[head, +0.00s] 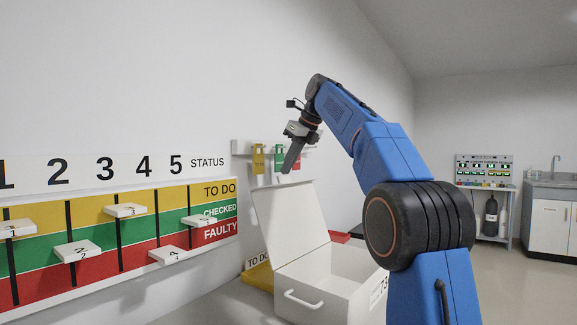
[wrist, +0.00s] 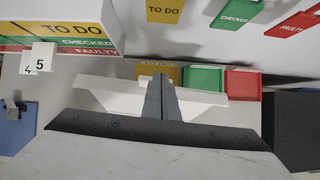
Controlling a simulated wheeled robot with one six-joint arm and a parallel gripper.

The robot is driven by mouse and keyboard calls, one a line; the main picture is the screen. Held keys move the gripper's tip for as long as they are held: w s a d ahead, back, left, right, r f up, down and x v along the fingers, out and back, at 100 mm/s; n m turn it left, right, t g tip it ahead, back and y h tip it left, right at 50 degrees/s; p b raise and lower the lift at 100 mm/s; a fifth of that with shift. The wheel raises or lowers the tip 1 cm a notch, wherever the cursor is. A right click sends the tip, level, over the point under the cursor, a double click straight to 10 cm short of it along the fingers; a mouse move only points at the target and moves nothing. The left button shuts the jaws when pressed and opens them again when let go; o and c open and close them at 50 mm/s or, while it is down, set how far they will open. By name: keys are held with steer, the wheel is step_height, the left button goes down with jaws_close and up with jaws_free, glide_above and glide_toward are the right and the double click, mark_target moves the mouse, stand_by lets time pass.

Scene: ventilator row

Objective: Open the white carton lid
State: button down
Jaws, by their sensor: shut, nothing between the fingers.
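The white carton (head: 345,300) stands on the surface by the wall, with a handle on its front. Its lid (head: 290,222) is raised, standing steeply and leaning back toward the wall, so the box mouth is open. My gripper (head: 287,170) is shut and empty, pointing down just above the lid's top edge. I cannot tell whether the fingertips touch the lid. In the wrist view my shut fingers (wrist: 157,80) lie in front of a white panel (wrist: 110,92), seemingly the lid. The fingers hide its middle.
A status board (head: 120,235) with numbered sliders is on the left wall. Yellow, green (wrist: 202,80) and red (wrist: 243,83) trays lie behind the carton, the yellow one (head: 258,277) marked TO DO. Coloured tags (head: 258,158) hang above. A sink cabinet (head: 552,225) stands far right.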

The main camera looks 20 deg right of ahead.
steer(key=shift+r, duration=0.1)
steer(key=v, duration=1.1)
steer(key=shift+s+r, duration=0.2)
steer(key=shift+r, duration=0.1)
steer(key=shift+d, duration=0.1)
steer(key=shift+s, duration=0.1)
